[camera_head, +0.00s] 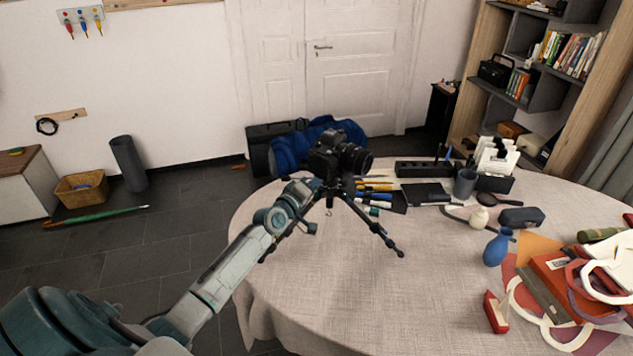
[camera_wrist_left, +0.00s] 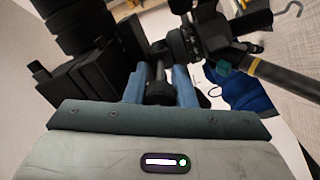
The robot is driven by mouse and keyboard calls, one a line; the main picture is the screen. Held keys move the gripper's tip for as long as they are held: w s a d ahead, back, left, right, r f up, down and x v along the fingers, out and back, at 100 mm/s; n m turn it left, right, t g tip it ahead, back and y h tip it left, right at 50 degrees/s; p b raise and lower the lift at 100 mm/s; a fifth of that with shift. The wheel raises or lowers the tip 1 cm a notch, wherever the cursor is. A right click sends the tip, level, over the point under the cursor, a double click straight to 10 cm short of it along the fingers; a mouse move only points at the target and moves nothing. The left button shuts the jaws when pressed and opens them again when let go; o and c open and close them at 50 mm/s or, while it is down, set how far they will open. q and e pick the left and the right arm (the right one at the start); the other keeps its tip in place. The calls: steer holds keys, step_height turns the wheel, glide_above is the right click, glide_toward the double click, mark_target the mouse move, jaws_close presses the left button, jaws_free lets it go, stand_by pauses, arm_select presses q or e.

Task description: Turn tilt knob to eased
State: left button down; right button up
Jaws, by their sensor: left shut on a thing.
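A black camera (camera_head: 338,155) sits on a small black tripod (camera_head: 376,230) on the round table (camera_head: 320,300). My left gripper (camera_head: 312,188) is at the tripod's head, just below the camera. In the left wrist view the two blue fingers (camera_wrist_left: 160,88) are shut on a dark knob (camera_wrist_left: 159,91), which I take to be the tilt knob. Its far end joins the dark tripod head (camera_wrist_left: 185,42). The black camera body (camera_wrist_left: 92,50) fills the left of that view. I cannot read any knob position. My right gripper is not in view.
Pens (camera_head: 375,185) lie behind the tripod. A dark cup (camera_head: 465,182), a blue air blower (camera_head: 497,247) and papers with red items (camera_head: 555,285) are on the table's right. The table's front middle is clear. A tripod leg (camera_wrist_left: 285,76) is close to the gripper.

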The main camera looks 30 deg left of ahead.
arm_select(q)
steer(key=shift+n, duration=1.4)
steer(key=shift+n+p, duration=0.3)
steer(key=c, duration=1.2)
jaws_free()
steer(key=shift+w, duration=0.1)
